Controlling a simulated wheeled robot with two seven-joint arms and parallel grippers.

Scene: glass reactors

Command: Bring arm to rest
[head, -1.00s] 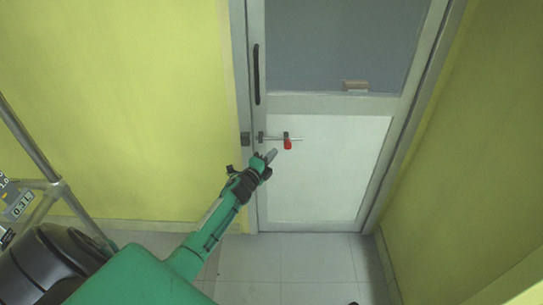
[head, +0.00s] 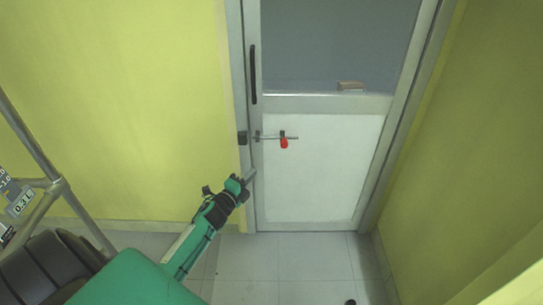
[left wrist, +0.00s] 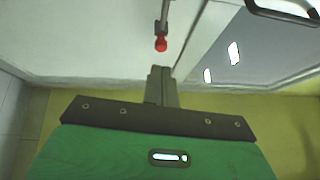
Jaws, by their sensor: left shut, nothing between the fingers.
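My left arm comes in from the lower left in the head view. Its gripper (head: 249,177) is shut and empty, in front of the left edge of the door (head: 320,160), below and left of the bolt. In the left wrist view the shut fingers (left wrist: 161,72) point toward the door, with a gap between them and the red knob (left wrist: 161,43). The red knob (head: 284,143) hangs from a metal slide bolt (head: 270,137) on the door, apart from my gripper. My right gripper is not in view.
Yellow walls (head: 120,110) stand on both sides of the door. A metal rail frame (head: 50,185) with a volume label is at the left. A black vertical handle (head: 253,75) is on the door.

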